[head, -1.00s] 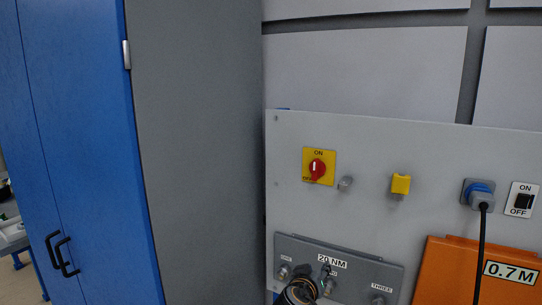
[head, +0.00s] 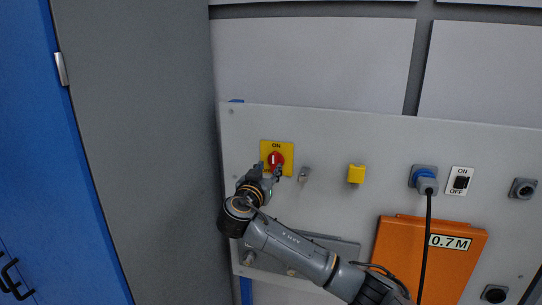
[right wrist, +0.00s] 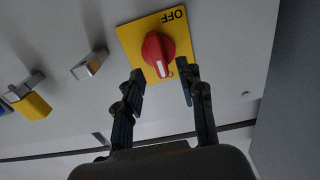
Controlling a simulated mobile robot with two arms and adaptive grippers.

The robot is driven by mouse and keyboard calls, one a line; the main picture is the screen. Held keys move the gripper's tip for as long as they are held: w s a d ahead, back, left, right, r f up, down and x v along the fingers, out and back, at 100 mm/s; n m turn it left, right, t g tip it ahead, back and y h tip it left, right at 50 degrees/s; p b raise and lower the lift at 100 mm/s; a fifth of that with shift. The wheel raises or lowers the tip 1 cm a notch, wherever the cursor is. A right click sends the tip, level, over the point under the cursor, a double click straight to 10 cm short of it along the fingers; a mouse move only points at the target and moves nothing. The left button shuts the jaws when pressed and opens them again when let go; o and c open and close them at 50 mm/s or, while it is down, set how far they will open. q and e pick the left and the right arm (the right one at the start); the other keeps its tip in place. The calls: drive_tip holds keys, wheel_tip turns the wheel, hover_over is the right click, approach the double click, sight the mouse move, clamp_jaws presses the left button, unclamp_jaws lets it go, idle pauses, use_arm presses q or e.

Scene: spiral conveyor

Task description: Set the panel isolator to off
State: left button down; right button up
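The panel isolator (head: 275,159) is a red rotary knob on a yellow plate. Its white mark points up toward ON in the head view. The right wrist view shows the knob (right wrist: 158,50) upside down, with OFF at the upper right and the white mark pointing down, away from OFF. My right gripper (head: 271,170) is at the lower part of the plate. In the right wrist view my right gripper (right wrist: 160,75) is open, its fingers apart on either side of the knob's near end; contact cannot be told. The OFF label is hidden in the head view. My left gripper is not in view.
A small metal latch (head: 304,174) sits just right of the isolator. Further right are a yellow fitting (head: 356,174), a blue-grey plug (head: 424,178) with black cable, and an ON/OFF switch (head: 461,182). An orange 0.7 M box (head: 400,240) hangs below. A grey cabinet side (head: 140,120) stands left.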

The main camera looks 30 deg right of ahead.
sight(273, 163)
drive_tip(key=shift+p+x, duration=0.6)
drive_tip(key=shift+x, duration=1.25)
clamp_jaws()
